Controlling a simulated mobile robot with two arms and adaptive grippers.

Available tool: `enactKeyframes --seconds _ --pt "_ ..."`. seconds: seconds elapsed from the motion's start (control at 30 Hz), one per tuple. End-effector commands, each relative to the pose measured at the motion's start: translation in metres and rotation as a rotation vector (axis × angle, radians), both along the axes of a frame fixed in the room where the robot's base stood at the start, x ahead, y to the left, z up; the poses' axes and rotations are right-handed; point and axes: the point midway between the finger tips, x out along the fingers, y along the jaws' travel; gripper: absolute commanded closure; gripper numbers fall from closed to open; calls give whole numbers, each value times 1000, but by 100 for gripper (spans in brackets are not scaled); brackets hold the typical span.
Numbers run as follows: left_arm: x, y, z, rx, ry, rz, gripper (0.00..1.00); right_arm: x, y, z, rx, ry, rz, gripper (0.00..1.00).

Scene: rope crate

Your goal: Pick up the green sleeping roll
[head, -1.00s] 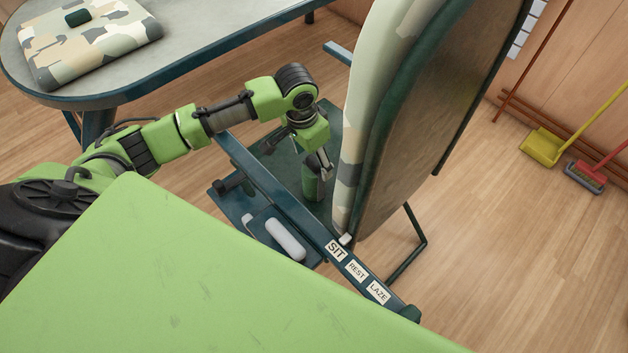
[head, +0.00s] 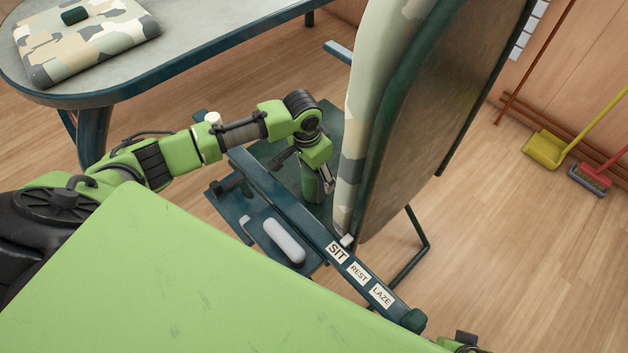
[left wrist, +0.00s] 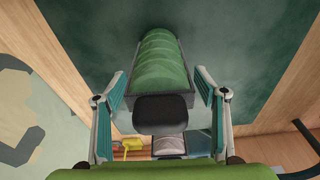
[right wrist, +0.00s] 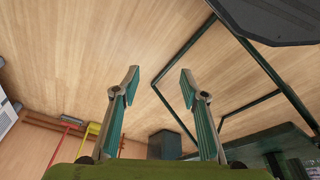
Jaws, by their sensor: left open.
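The green sleeping roll (head: 311,189) stands out as a small green cylinder on the dark green seat, beside the camouflage backrest in the head view. My left gripper (head: 326,184) points down at it and partly hides it. In the left wrist view the roll (left wrist: 160,62) shows ribbed green with a dark grey holder and a black end. My left gripper (left wrist: 161,97) is open there, one finger on each side of the roll's near end, with small gaps visible. My right gripper (right wrist: 160,75) is open and empty over the wooden floor.
The chair's tall backrest (head: 354,135) rises close to the right of my left gripper. A blue rail (head: 290,210) with SIT, REST and LAZE labels runs in front. A grey table (head: 195,50) with a camouflage cushion (head: 90,42) stands behind. Brooms (head: 545,147) lean at right.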

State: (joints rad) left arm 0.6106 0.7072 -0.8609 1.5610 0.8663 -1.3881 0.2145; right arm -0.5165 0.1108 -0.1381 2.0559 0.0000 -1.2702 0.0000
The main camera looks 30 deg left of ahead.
Motion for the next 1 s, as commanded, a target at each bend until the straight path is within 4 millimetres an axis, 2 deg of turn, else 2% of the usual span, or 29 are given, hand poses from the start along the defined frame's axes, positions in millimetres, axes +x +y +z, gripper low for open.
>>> enactKeyframes --seconds 0.27,0.4,0.47,0.9,1.0 --pt "0 0 -2 1 0 0 35 0 0 3 0 -2 0 60" --pt "0 0 -2 1 0 0 71 0 0 2 0 -2 0 60" --pt "0 0 -2 1 0 0 85 0 0 2 0 -2 0 60" --pt "1 0 5 0 -3 1 85 1 0 3 1 -6 0 60" --pt "1 0 14 0 -3 1 85 0 0 -9 0 5 1 60"
